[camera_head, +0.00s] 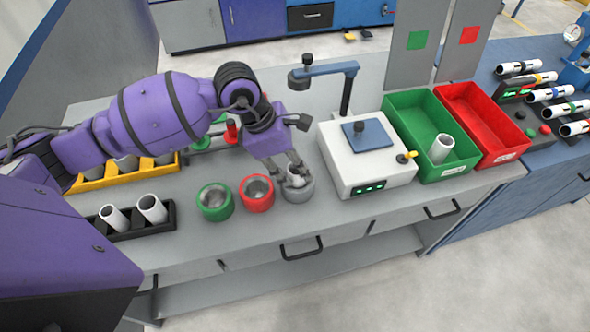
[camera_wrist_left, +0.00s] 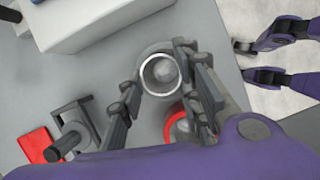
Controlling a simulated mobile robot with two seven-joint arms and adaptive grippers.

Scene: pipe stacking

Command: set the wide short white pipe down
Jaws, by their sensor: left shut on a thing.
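The wide short white pipe (camera_head: 295,181) is upright between the fingers of my left gripper (camera_head: 291,172), at the grey round holder (camera_head: 299,192). In the left wrist view the white rim of the pipe (camera_wrist_left: 145,80) shows from above, with the grey holder around it. My left gripper is shut on the pipe. The pipe's lower end is hidden, so I cannot tell whether it touches the holder's bottom. My right gripper (camera_wrist_left: 243,60) shows at the upper right of the left wrist view, fingers apart and empty, off the bench.
A red holder (camera_head: 257,193) and a green holder (camera_head: 215,202) stand to the left. The white device (camera_head: 366,165) with an overhanging arm is close on the right. Beyond are a green bin (camera_head: 420,115) holding a white pipe and a red bin (camera_head: 483,122). A black rack (camera_head: 126,222) holds two white pipes.

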